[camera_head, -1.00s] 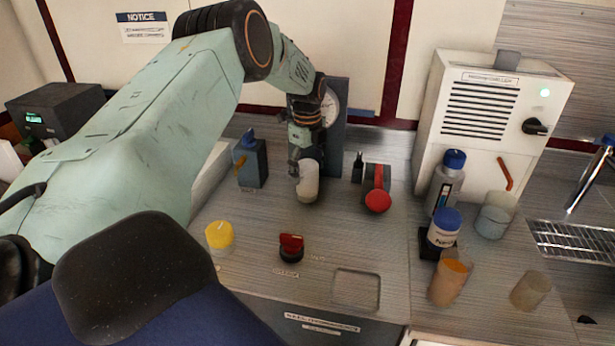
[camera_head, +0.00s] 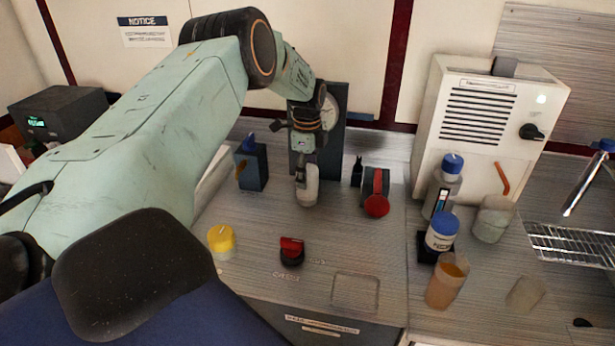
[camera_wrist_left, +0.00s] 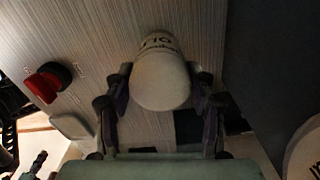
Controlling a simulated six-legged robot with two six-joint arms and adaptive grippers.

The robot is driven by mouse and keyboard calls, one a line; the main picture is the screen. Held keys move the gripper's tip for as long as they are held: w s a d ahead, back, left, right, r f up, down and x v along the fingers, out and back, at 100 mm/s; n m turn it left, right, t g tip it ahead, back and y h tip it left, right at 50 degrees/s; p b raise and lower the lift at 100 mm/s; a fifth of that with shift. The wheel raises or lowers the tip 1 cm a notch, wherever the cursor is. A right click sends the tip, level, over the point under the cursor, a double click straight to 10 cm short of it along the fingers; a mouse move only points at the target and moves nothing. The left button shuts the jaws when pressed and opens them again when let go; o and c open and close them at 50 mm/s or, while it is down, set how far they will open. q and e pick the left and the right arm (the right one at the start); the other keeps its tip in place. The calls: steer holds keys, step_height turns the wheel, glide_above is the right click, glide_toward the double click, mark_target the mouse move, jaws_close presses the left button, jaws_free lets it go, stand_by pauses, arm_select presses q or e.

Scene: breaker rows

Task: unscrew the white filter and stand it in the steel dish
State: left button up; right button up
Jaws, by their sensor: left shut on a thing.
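The white filter (camera_head: 307,190) is upright in front of the dark panel with a round gauge. It fills the middle of the left wrist view (camera_wrist_left: 162,82), with dark lettering on its side. My left gripper (camera_head: 305,172) is shut on it, one finger on each side in the left wrist view (camera_wrist_left: 163,92). Whether the filter's far end still touches its mount is hidden. A shallow square outline in the counter front looks like the steel dish (camera_head: 355,292); it appears empty. My right gripper is out of view.
A red knob (camera_head: 291,251) and a yellow knob (camera_head: 221,239) stand on the counter. A red-ended valve (camera_head: 376,204) is right of the filter. Bottles and cups, including an orange cup (camera_head: 446,285), stand further right before a white cabinet (camera_head: 485,115).

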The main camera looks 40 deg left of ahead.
arm_select(q)
steer(key=shift+n, duration=0.3)
steer(key=shift+w+r, duration=0.1)
steer(key=shift+r, duration=0.2)
steer(key=shift+r+p, duration=1.9)
steer(key=shift+r, duration=0.35)
steer(key=shift+d, duration=0.1)
